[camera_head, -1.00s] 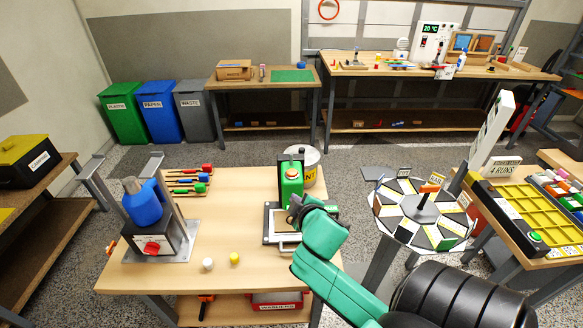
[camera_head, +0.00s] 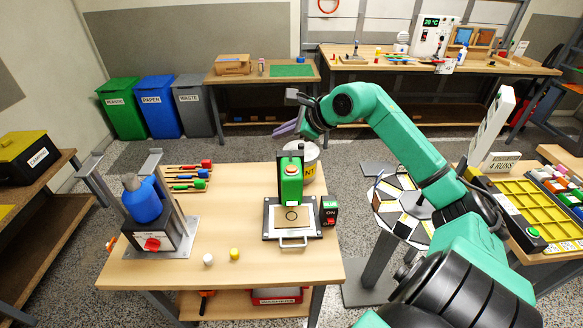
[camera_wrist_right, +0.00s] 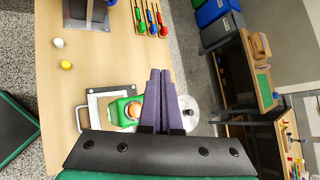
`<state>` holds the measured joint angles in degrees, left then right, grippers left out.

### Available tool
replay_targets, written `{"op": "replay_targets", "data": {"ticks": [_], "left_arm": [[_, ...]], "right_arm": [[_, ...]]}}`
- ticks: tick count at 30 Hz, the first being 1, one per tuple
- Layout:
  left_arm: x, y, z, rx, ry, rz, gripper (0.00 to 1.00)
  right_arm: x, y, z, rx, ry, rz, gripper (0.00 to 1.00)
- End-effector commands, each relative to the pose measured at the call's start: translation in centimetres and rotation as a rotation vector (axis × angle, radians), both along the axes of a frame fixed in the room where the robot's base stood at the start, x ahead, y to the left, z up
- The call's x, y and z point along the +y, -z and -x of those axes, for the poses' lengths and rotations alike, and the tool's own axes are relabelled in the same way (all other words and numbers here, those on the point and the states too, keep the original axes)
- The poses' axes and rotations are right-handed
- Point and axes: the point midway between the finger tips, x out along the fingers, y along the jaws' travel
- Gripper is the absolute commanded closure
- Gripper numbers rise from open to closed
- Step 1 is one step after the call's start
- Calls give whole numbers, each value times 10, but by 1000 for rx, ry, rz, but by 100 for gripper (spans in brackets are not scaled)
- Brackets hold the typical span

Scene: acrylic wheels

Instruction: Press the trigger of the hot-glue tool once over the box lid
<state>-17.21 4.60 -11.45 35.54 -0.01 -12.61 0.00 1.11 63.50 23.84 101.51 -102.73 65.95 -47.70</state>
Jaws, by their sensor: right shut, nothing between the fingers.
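I cannot tell for sure which thing is the hot-glue tool. A green upright device (camera_head: 291,188) with an orange-red top button stands on the near table. A tan square sheet (camera_head: 291,218) with a dark ring lies on its white-edged base plate; I cannot tell if it is the box lid. An orange item (camera_head: 205,303) on the lower shelf is mostly hidden. My right gripper (camera_head: 279,132) is shut and empty, its purple fingers raised above and behind the green device, apart from it. They also show in the right wrist view (camera_wrist_right: 160,74). My left gripper is not in view.
A blue-topped machine (camera_head: 145,205) stands at left. Two small caps (camera_head: 234,254) lie in front. A cardboard box (camera_head: 233,64) sits on the back table. The table middle is clear.

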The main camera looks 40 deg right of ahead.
Motion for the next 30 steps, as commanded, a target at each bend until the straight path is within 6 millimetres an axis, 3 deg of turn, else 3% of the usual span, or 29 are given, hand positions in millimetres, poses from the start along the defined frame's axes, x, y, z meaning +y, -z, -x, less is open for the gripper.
{"op": "replay_targets", "data": {"ticks": [3, 6, 17, 30], "left_arm": [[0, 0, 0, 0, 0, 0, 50], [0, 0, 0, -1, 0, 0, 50], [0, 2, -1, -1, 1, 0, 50], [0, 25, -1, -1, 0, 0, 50]], "right_arm": [[-28, 1, 8, 69, 30, 117, 100], [-37, 2, 12, 96, 42, 151, 100], [-37, 6, 12, 98, 40, 149, 100], [-36, 66, 12, 98, 39, 146, 100]]}}
